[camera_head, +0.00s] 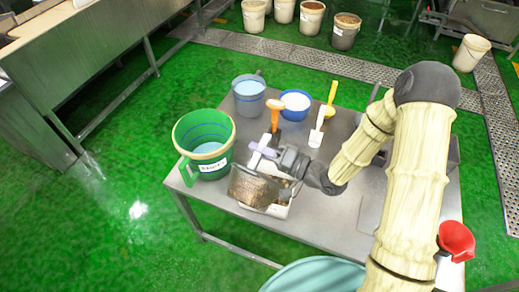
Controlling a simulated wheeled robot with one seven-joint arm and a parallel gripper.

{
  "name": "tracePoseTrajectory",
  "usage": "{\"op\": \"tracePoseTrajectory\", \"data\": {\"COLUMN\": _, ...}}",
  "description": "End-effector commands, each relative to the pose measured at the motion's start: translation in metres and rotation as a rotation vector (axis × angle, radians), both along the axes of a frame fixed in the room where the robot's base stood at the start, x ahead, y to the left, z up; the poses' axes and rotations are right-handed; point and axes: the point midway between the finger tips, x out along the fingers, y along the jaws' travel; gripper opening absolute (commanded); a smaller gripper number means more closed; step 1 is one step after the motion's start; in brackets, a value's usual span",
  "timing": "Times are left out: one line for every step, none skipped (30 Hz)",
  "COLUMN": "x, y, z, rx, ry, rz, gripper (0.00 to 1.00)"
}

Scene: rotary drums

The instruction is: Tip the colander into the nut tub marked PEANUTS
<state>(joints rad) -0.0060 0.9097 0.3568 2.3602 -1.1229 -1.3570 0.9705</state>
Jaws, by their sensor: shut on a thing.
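The colander (253,188) is a grey-brown perforated metal vessel with a pale lilac part, perhaps its handle, at its upper end. My gripper (282,156) is shut on it near that part. The colander is tilted over a white bin (284,213) with brown contents; whether they touch is unclear. What the colander holds is hidden. A green tub (186,150) stands to the left at the table's corner, apart from the colander. It has a white label (213,166), whose small lettering may read PEANUTS. The tub's mouth is open and its inside looks pale blue low down.
On the steel table (326,200) stand a grey bucket (248,97), a blue bowl (296,103), an orange-handled tool (275,115), a white scoop (318,128) and a yellow ladle (329,103). A red funnel-like vessel (456,238) is right, a teal tub (315,276) in front.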

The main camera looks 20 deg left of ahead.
Motion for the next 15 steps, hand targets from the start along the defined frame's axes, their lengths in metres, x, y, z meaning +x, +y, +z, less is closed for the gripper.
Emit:
{"op": "tracePoseTrajectory", "data": {"x": 0.001, "y": -0.0001, "z": 0.0009, "rx": 0.003, "ry": 0.005, "rz": 0.0, "gripper": 0.0}}
{"op": "tracePoseTrajectory", "data": {"x": 0.0017, "y": -0.0002, "z": 0.0007, "rx": 0.004, "ry": 0.007, "rz": 0.0, "gripper": 0.0}}
{"op": "tracePoseTrajectory", "data": {"x": 0.0023, "y": -0.0003, "z": 0.0004, "rx": 0.004, "ry": 0.011, "rz": 0.001, "gripper": 0.0}}
{"op": "tracePoseTrajectory", "data": {"x": 0.0028, "y": -0.0005, "z": 0.0002, "rx": 0.004, "ry": 0.013, "rz": 0.001, "gripper": 0.0}}
{"op": "tracePoseTrajectory", "data": {"x": 0.0034, "y": -0.0006, "z": 0.0001, "rx": 0.005, "ry": 0.016, "rz": 0.001, "gripper": 0.0}}
{"op": "tracePoseTrajectory", "data": {"x": 0.0041, "y": -0.0007, "z": -0.0002, "rx": 0.005, "ry": 0.019, "rz": 0.001, "gripper": 0.0}}
{"op": "tracePoseTrajectory", "data": {"x": 0.0047, "y": -0.0008, "z": -0.0003, "rx": 0.006, "ry": 0.022, "rz": 0.001, "gripper": 0.0}}
{"op": "tracePoseTrajectory", "data": {"x": 0.0053, "y": -0.0009, "z": -0.0005, "rx": 0.007, "ry": 0.026, "rz": 0.001, "gripper": 0.0}}
{"op": "tracePoseTrajectory", "data": {"x": 0.0063, "y": -0.0009, "z": -0.0006, "rx": 0.008, "ry": 0.03, "rz": 0.0, "gripper": 0.0}}
{"op": "tracePoseTrajectory", "data": {"x": 0.0069, "y": -0.0011, "z": -0.0008, "rx": 0.008, "ry": 0.032, "rz": 0.0, "gripper": 0.0}}
{"op": "tracePoseTrajectory", "data": {"x": 0.0076, "y": -0.0012, "z": -0.0009, "rx": 0.009, "ry": 0.035, "rz": 0.0, "gripper": 0.0}}
{"op": "tracePoseTrajectory", "data": {"x": 0.0084, "y": -0.0012, "z": -0.0011, "rx": 0.009, "ry": 0.038, "rz": 0.0, "gripper": 0.0}}
{"op": "tracePoseTrajectory", "data": {"x": 0.009, "y": -0.0014, "z": -0.0014, "rx": 0.01, "ry": 0.041, "rz": 0.0, "gripper": 0.0}}
{"op": "tracePoseTrajectory", "data": {"x": 0.0096, "y": -0.0015, "z": -0.0016, "rx": 0.01, "ry": 0.044, "rz": 0.0, "gripper": 0.0}}
{"op": "tracePoseTrajectory", "data": {"x": 0.0103, "y": -0.0016, "z": -0.0018, "rx": 0.011, "ry": 0.048, "rz": 0.0, "gripper": 0.0}}
